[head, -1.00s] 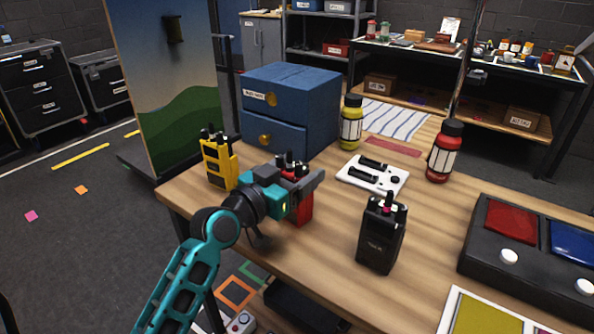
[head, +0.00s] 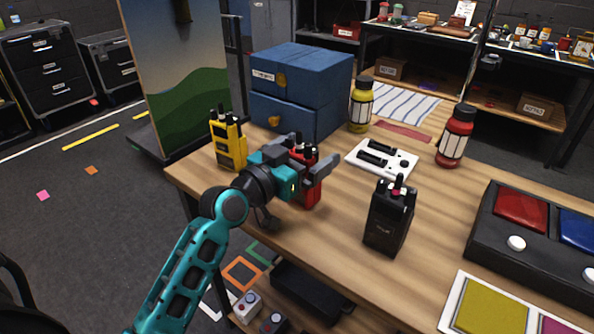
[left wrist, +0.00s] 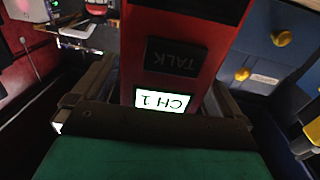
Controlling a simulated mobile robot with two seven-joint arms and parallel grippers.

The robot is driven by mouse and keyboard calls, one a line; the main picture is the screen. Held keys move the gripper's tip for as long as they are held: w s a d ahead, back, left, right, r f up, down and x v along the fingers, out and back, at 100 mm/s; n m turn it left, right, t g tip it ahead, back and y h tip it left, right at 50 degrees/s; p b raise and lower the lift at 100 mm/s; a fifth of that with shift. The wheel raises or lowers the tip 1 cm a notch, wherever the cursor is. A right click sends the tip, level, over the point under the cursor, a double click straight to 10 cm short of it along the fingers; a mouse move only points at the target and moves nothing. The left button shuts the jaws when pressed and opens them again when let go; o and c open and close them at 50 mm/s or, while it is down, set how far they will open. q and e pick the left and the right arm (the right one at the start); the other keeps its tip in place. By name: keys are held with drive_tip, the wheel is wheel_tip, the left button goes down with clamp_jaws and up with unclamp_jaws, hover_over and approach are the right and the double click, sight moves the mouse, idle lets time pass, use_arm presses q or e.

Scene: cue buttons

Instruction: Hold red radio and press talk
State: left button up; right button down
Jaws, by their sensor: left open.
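The red radio (head: 312,192) stands upright on the wooden table, partly hidden behind my left gripper (head: 316,156). In the left wrist view the radio (left wrist: 198,35) fills the middle, with its dark TALK button (left wrist: 177,59) and a lit screen (left wrist: 163,101) reading CH 1. My left gripper is open, with one finger on each side of the radio. I cannot tell whether either finger touches it. My right gripper is not in view.
A yellow radio (head: 229,146) stands left of the red one, a black radio (head: 389,222) to its right. Behind are a blue drawer box (head: 302,85), a yellow bottle (head: 360,106) and a white panel (head: 383,158). A red bottle (head: 455,137) and a button console (head: 480,235) stand right.

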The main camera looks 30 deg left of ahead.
use_arm(q)
drive_tip(key=b+v, duration=0.1)
drive_tip(key=v, duration=1.2)
